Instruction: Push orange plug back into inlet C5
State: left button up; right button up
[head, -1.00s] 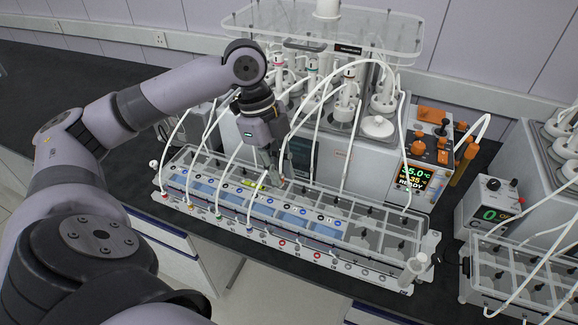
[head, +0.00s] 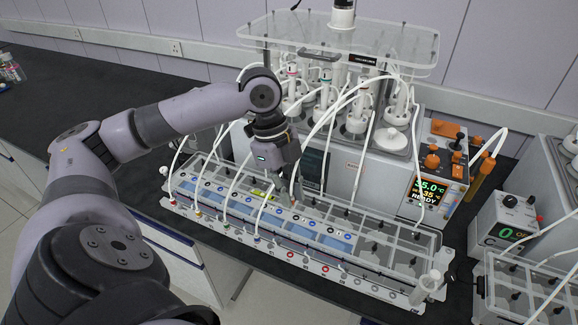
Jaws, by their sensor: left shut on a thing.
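My left gripper (head: 288,190) comes down from the left arm and points at the top of the long clear rack (head: 400,237), near its middle. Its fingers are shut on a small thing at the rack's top. That thing is largely hidden by the fingers and too small to make out; it fits the orange plug. I cannot read the inlet labels, so I cannot tell which inlet is C5, nor whether the plug touches one. My right gripper is not in view.
White tubes arch from the reactor vessels (head: 357,119) over the rack, close around my gripper. A grey unit with a display (head: 429,190) and orange knobs stands behind right. A second rack (head: 520,290) is at the lower right.

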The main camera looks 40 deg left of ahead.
pick_arm(q)
jog(key=shift+f+b, duration=3.25)
jog(key=shift+f, duration=5.95)
jog(key=shift+f+p, duration=0.45)
jog(key=shift+p, duration=0.25)
jog(key=shift+f, duration=0.7)
jog(key=o, duration=0.8)
jog(key=shift+s+r, duration=0.1)
jog(key=shift+o, duration=0.2)
